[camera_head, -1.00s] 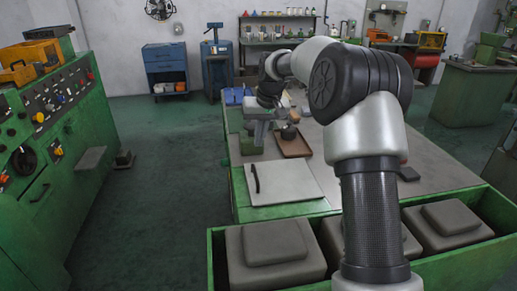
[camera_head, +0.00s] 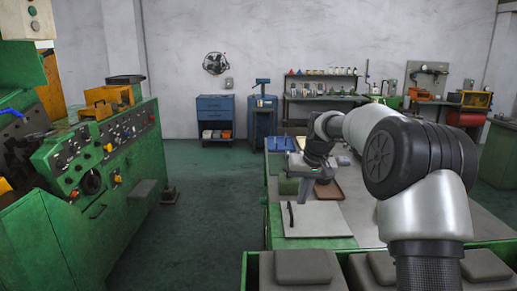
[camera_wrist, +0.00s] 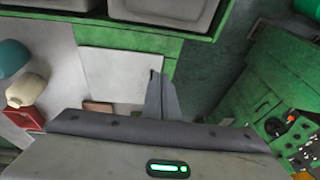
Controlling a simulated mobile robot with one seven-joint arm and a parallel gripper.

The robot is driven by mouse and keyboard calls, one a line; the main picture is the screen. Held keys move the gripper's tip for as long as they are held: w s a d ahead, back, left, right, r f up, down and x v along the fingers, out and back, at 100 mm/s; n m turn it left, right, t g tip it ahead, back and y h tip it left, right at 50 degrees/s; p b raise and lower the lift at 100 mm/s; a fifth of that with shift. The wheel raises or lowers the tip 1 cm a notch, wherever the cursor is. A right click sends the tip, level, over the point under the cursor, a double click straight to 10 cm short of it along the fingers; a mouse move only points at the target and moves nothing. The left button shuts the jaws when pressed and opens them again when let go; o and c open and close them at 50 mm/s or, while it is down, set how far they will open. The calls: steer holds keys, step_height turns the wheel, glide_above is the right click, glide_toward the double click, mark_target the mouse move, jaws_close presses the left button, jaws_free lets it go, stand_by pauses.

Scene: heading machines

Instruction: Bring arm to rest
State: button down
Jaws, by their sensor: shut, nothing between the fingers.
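My gripper (camera_head: 304,190) hangs at the end of my bent arm, above the near-left part of the workbench (camera_head: 384,226). Its fingers point down. In the wrist view, the fingers of my gripper (camera_wrist: 161,97) are together with nothing between them. They show in front of the right edge of a pale flat board (camera_wrist: 118,70), which also lies on the bench in the head view (camera_head: 320,222). The height of the fingers above the board is hard to tell.
A green machine with knobs (camera_head: 110,165) stands at left, across open floor (camera_head: 215,215). A green bin (camera_head: 250,272) with grey padded blocks (camera_head: 303,266) is at the near edge. A brown tray (camera_head: 328,190) lies behind the board. Blue cabinets (camera_head: 215,115) stand by the wall.

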steer(key=s+r+t+h+p, duration=0.1)
steer(key=s+r, duration=0.6)
steer(key=s, duration=0.2)
steer(key=s+r+p, duration=0.1)
steer(key=s+r, duration=0.5)
steer(key=s, duration=0.4)
steer(key=s+f+t+p, duration=0.1)
steer(key=s+f+p, duration=0.1)
steer(key=s, duration=1.9)
steer(key=shift+s+d, duration=0.2)
steer(key=shift+s, duration=0.15)
